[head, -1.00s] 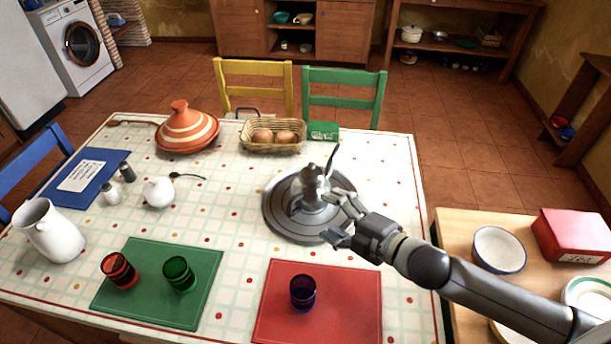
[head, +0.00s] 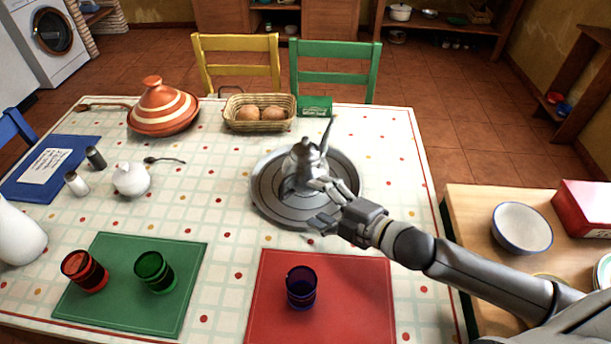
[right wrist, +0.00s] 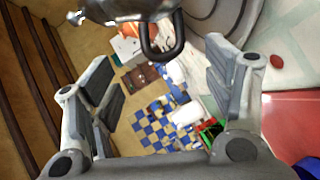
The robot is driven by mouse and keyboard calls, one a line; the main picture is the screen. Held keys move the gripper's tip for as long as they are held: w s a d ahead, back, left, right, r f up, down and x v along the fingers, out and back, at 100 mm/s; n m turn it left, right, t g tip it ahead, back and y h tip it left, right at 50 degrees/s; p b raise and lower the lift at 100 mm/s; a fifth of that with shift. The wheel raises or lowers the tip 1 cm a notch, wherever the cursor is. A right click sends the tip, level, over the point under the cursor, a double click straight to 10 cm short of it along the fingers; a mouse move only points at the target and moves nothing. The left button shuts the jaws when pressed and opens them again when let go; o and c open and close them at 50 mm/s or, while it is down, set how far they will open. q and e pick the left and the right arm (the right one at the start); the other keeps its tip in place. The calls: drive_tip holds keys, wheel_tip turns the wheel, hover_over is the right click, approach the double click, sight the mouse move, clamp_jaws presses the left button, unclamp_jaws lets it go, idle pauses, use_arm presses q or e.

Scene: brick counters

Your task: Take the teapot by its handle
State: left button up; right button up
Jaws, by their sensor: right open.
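A silver teapot (head: 305,160) stands upright on a round grey metal tray (head: 265,208) on the table. My right gripper (head: 322,205) is open and empty, on the near right side of the teapot. In the right wrist view, the teapot's dark body (right wrist: 125,8) is at the top edge, mostly out of frame. Its dark looped handle (right wrist: 152,54) hangs into the upper part of the gap between the two spread fingers (right wrist: 165,85). The fingers appear apart from the handle. In the head view the gripper partly covers the teapot's near side. My left gripper is not in view.
A purple cup (head: 301,288) stands on the red mat (head: 350,300) in front of the tray. A bread basket (head: 258,122) and a striped tagine (head: 163,110) stand behind. A side counter with a bowl (head: 521,228) is at right.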

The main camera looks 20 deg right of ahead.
sight(288, 194)
drive_tip(key=x, duration=0.7)
drive_tip(key=p+x, duration=0.1)
drive_tip(key=x, duration=0.2)
drive_tip(key=shift+a, duration=0.35)
clamp_jaws()
drive_tip(key=shift+w+r, duration=0.15)
drive_tip(key=shift+r, duration=0.1)
